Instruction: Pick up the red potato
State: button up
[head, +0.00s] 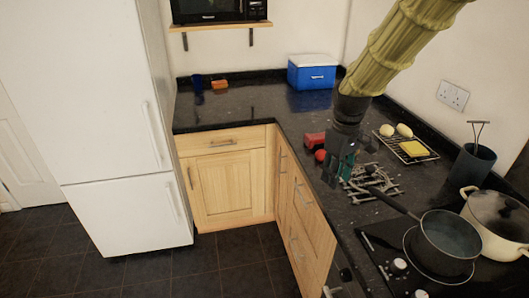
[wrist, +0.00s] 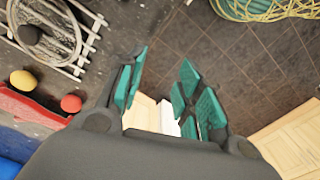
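The red potato (head: 320,155) is a small round red thing on the dark counter, close to its front edge, just left of my gripper (head: 341,172) in the head view. In the wrist view the red potato (wrist: 71,103) lies left of the fingers, outside the gap between them. My gripper (wrist: 165,70) is open, with green finger pads apart and nothing between them. The floor and a pale cabinet show beyond the fingers. My gripper hides part of the counter in the head view.
A red object (head: 314,140) lies beside the potato, with a yellow round thing (wrist: 23,80) near it in the wrist view. A slatted rack (head: 375,182), a wire rack (head: 405,150) with food, a saucepan (head: 444,240) and a blue cooler (head: 312,74) share the counter.

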aim_at(320, 154)
jog(key=u, duration=0.2)
jog(key=i, duration=1)
